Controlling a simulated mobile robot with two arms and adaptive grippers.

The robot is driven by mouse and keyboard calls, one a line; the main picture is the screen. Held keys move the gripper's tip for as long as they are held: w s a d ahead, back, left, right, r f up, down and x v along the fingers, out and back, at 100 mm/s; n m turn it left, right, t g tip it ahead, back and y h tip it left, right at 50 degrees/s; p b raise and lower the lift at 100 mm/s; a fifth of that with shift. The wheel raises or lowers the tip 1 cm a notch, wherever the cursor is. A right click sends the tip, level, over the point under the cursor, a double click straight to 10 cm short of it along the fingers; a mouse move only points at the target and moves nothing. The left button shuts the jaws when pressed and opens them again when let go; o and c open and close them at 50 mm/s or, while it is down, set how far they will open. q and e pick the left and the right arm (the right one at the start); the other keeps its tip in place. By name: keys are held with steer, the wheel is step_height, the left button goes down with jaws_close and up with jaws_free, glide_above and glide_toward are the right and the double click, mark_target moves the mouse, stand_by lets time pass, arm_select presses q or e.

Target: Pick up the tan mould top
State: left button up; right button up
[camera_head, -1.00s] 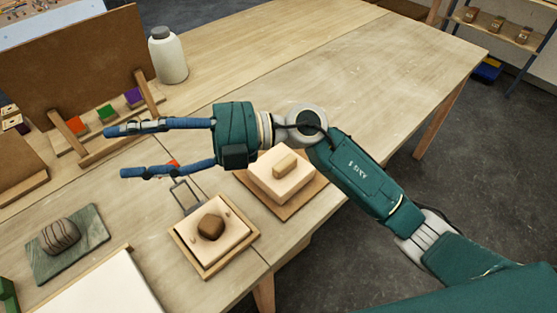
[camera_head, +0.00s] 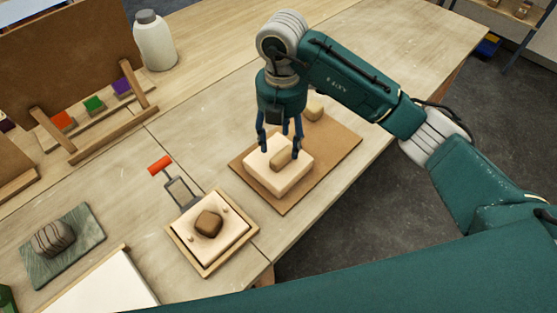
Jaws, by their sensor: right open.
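The tan mould top (camera_head: 264,178) is a pale, square block with a darker tan grip bar (camera_head: 279,161) on its upper face. It lies flat on a brown board (camera_head: 333,160) in the middle of the picture. My right gripper (camera_head: 280,152) points down over it, open, with one finger on each side of the bar. Whether the fingers touch the bar or block I cannot tell. My left gripper is not in view.
A wood-framed mould half (camera_head: 228,243) with a brown lump (camera_head: 208,223) is in front-left. A red-handled tool (camera_head: 160,165) lies beside it. Another tan piece (camera_head: 315,107) is behind my gripper, partly hidden. A white bottle (camera_head: 156,45) stands at back left.

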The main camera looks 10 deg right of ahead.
mark_target(280, 152)
step_height(280, 152, down, 5)
steer(key=p, duration=0.3)
steer(key=shift+a, duration=0.1)
steer(key=shift+f, duration=0.3)
jaws_close()
steer(key=shift+w+r, duration=0.1)
